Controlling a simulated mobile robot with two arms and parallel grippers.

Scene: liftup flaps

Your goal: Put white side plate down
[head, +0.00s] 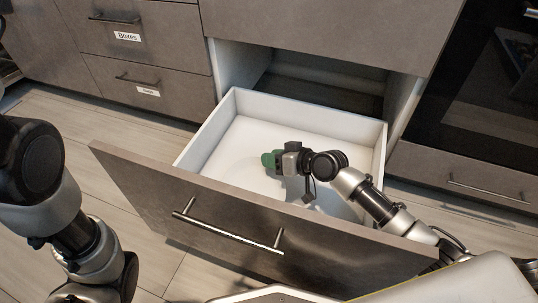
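No white side plate can be made out in the head view; the white drawer floor would make it hard to tell apart. My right gripper (269,160), with green fingers, is over the inside of the open drawer (228,150), near its middle. Its fingers are small and partly covered by the wrist, so I cannot tell whether they are open, shut or holding something. My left arm shows along the left edge, but its gripper is out of view.
The drawer's dark front panel (150,197) with its metal handle (228,232) stands between my body and the drawer's inside. Closed drawers (140,65) are at the upper left. A dark oven-like front (480,95) is at the right. Wooden floor (60,115) shows at the left.

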